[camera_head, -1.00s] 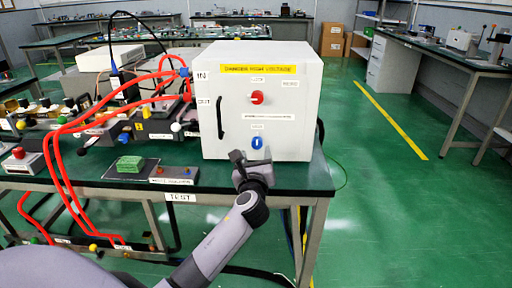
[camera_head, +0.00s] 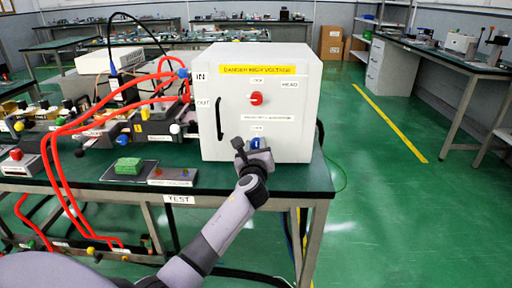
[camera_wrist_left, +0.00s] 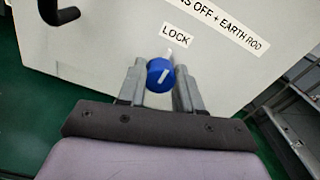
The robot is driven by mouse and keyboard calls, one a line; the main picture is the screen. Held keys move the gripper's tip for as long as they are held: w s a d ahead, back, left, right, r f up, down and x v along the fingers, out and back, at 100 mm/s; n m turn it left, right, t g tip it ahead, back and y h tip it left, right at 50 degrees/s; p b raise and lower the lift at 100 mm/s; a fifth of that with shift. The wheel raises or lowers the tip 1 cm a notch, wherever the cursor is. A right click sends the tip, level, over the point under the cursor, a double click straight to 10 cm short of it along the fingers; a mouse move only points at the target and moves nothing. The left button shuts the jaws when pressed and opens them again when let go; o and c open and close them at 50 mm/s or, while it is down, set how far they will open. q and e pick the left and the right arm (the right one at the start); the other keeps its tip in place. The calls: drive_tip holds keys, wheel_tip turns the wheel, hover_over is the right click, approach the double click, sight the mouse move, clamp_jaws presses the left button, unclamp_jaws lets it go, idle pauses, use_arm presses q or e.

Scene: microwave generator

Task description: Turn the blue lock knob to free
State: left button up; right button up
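The blue lock knob (camera_head: 256,143) is low on the front of the white cabinet (camera_head: 230,140), under a small label. In the left wrist view the knob (camera_wrist_left: 160,72) is round, with a white mark line that tilts a little right of upright; a LOCK label (camera_wrist_left: 177,35) is above it. My left gripper (camera_head: 252,146) is at the knob. In the wrist view its fingers (camera_wrist_left: 160,78) stand on either side of the knob, close to its edges; whether they touch it is unclear. My right gripper is out of view.
A red knob (camera_head: 257,98) is higher on the cabinet, and a black handle (camera_head: 219,118) is at its left. Red hoses (camera_head: 58,150) run at the left. The floor at the right is clear.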

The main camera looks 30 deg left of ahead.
use_arm(q)
drive_tip(key=shift+n, duration=0.3)
drive_tip(key=n+b, duration=0.1)
drive_tip(key=n, duration=0.2)
drive_tip(key=shift+f+n, duration=0.15)
drive_tip(key=shift+n, duration=0.25)
drive_tip(key=n+b, duration=0.1)
drive_tip(key=n, duration=0.2)
drive_tip(key=shift+f+n, duration=0.1)
drive_tip(key=shift+n, duration=0.2)
drive_tip(key=n+b, duration=0.2)
drive_tip(key=n, duration=0.2)
drive_tip(key=shift+n, duration=0.3)
drive_tip(key=n+b, duration=0.2)
drive_tip(key=n, duration=0.3)
drive_tip(key=shift+n, duration=0.3)
drive_tip(key=o, duration=1)
drive_tip(key=shift+o, duration=0.2)
